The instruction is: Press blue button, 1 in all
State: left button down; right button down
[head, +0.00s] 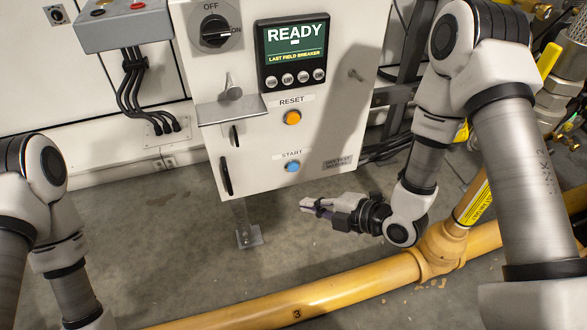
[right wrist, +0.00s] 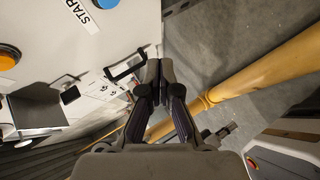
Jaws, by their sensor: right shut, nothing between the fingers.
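The blue button (head: 292,166) sits under the START label on the lower front of a white control cabinet (head: 258,180). In the right wrist view the blue button (right wrist: 107,3) is cut by the top edge, beside the START label. My right gripper (head: 306,206) is shut and empty, below the blue button in the head view and apart from it. Its closed fingers (right wrist: 160,68) point up the right wrist view, to the right of the button. Links of my left arm show at the left edge, but its gripper is out of view.
An orange RESET button (head: 292,117) is above the blue one. The display (head: 294,50) reads READY. A rotary switch (head: 215,31) is at upper left and a small shelf (head: 232,108) juts out below it. A yellow pipe (head: 350,286) runs low across the floor.

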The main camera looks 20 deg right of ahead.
aim_at(293, 167)
jog(key=w, duration=0.8)
jog(key=shift+w+a, duration=0.15)
dwell(1.1)
jog(key=shift+w, duration=0.35)
jog(key=shift+w, duration=0.5)
dwell(0.8)
jog(key=shift+s+p, duration=0.35)
jog(key=shift+s, duration=0.6)
